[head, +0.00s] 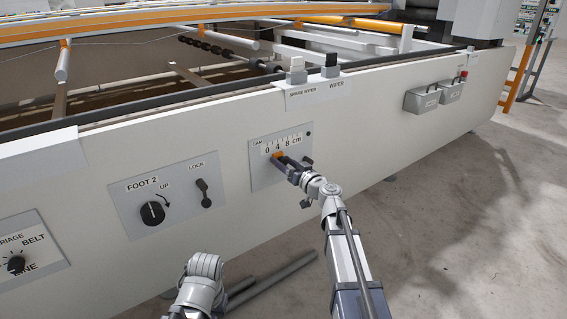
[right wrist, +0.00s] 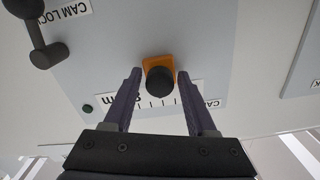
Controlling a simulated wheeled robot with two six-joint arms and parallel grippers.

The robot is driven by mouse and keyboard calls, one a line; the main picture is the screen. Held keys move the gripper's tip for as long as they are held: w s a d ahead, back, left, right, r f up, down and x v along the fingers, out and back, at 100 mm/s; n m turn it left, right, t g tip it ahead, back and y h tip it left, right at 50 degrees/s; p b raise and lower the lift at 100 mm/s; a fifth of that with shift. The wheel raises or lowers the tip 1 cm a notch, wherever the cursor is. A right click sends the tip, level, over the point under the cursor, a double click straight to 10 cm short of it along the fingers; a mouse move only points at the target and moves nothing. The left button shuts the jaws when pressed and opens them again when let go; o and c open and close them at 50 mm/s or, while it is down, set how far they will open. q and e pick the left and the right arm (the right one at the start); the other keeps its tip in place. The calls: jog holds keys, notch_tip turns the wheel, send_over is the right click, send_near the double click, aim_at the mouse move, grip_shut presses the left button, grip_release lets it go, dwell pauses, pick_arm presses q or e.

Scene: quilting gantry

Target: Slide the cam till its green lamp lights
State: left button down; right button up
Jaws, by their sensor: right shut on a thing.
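The cam is an orange slider (head: 276,155) with a black knob, on the grey CAM panel under a "0 4 8 cm" scale (head: 280,146). In the head view its orange part sits roughly below the 4. My right gripper (head: 282,162) is shut on the cam's knob. In the right wrist view the cam (right wrist: 159,78) shows between the two fingers. The cam's lamp (head: 308,133) is a small dark dot, also in the right wrist view (right wrist: 87,108), dark green and not glowing. My left arm shows at the bottom; its gripper is out of view.
A black cam lock lever (right wrist: 40,40) stands on the same panel. To the left are the FOOT 2 knob (head: 152,213) and LOCK lever (head: 204,192). Open floor lies right.

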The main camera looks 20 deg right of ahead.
grip_shut()
jog(key=shift+s+a, duration=0.25)
jog(key=shift+a, duration=0.25)
jog(key=o, duration=1)
grip_release()
jog(key=v, duration=0.7)
jog(key=shift+s+d, duration=0.2)
jog(key=shift+s, duration=0.15)
